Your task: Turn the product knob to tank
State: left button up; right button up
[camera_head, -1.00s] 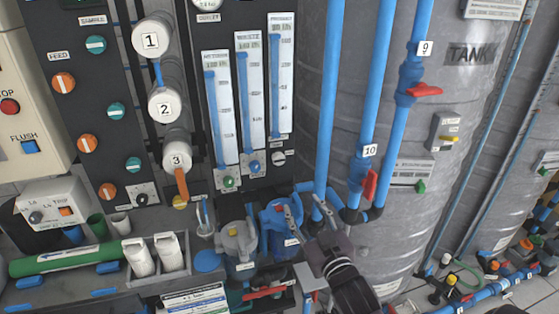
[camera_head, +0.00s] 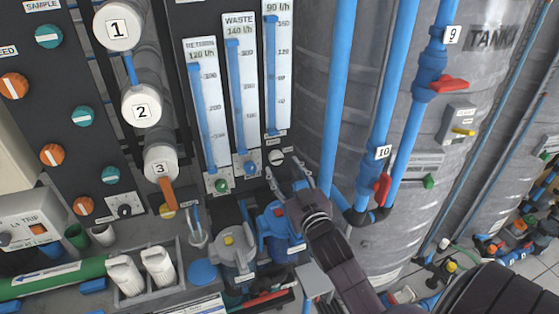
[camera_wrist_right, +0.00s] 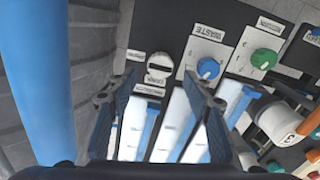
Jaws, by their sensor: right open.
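The product knob (camera_head: 276,157) is a small round white-and-black knob on the dark panel, just below the rightmost flow meter. In the right wrist view the product knob (camera_wrist_right: 159,68) shows upside down, white with a dark bar, beside its label plates. Its lettering is too small to read surely. My right gripper (camera_head: 287,178) is open and empty, just below the knob with its fingers pointing up at it. In the wrist view the two fingers of my right gripper (camera_wrist_right: 162,88) stand apart on either side of the knob's line, not touching it. My left gripper is out of view.
A blue waste knob (camera_head: 250,168) and a green knob (camera_head: 222,185) sit left of the product knob. A vertical blue pipe (camera_head: 338,100) rises close on the right, before the grey tank (camera_head: 470,110). Blue filter housing (camera_head: 275,230) stands below.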

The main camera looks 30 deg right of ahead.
aim_at(277, 160)
jog(key=x, duration=0.3)
jog(key=shift+f, duration=0.1)
jog(key=shift+w+d, duration=0.1)
jog(key=shift+w, duration=0.35)
jog(key=c, duration=1.1)
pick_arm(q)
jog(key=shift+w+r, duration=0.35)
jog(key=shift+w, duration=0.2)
pick_arm(e)
jog(key=shift+c, duration=0.2)
